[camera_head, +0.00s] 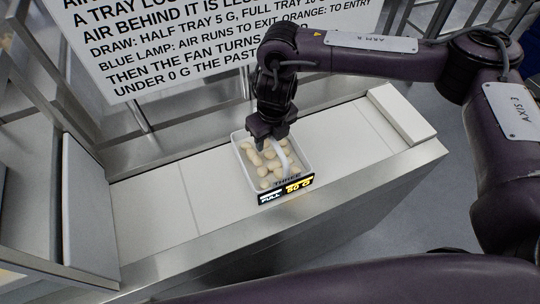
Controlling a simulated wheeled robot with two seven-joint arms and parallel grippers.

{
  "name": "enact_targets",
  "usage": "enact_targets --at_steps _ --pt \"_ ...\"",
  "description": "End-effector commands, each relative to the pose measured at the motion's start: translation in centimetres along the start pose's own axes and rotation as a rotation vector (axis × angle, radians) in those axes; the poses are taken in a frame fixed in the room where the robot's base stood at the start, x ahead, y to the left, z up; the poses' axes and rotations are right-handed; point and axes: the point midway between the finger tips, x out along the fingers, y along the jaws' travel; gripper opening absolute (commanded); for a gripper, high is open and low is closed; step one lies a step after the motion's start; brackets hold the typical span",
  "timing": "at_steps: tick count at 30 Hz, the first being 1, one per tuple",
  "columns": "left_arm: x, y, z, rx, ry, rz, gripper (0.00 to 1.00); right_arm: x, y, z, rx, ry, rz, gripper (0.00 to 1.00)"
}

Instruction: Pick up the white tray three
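The white tray (236,140) marked "THREE" stands on the pale counter belt, filled with several pieces of cream-coloured pasta (268,166). A black front label (286,190) reads "THREE", "FULL" and "50 G" in lit letters. A curved white handle (284,155) rises over the pasta. My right gripper (268,143) comes down from above over the back part of the tray, at the handle's upper end. Its dark fingers hide part of the tray's back rim, and I cannot tell whether they are closed on the handle. My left gripper is not in view.
A large printed sign (200,45) stands behind the counter. A pale block (402,114) sits at the counter's right end, and an upright white panel (88,205) at the left. The belt (150,203) is bare either side of the tray.

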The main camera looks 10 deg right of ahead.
Motion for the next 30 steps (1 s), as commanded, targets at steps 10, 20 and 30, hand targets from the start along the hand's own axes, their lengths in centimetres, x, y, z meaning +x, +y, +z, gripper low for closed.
enact_targets --at_steps 10,20,30 --pt "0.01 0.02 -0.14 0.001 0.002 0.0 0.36 -0.05 0.01 0.02 0.0 0.0 0.0 0.0" --pt "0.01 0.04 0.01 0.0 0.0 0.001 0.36 -0.08 0.01 0.03 0.0 -0.001 0.0 0.0" --pt "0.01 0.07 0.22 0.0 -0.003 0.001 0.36 -0.1 0.01 0.06 0.0 -0.001 0.0 0.0"
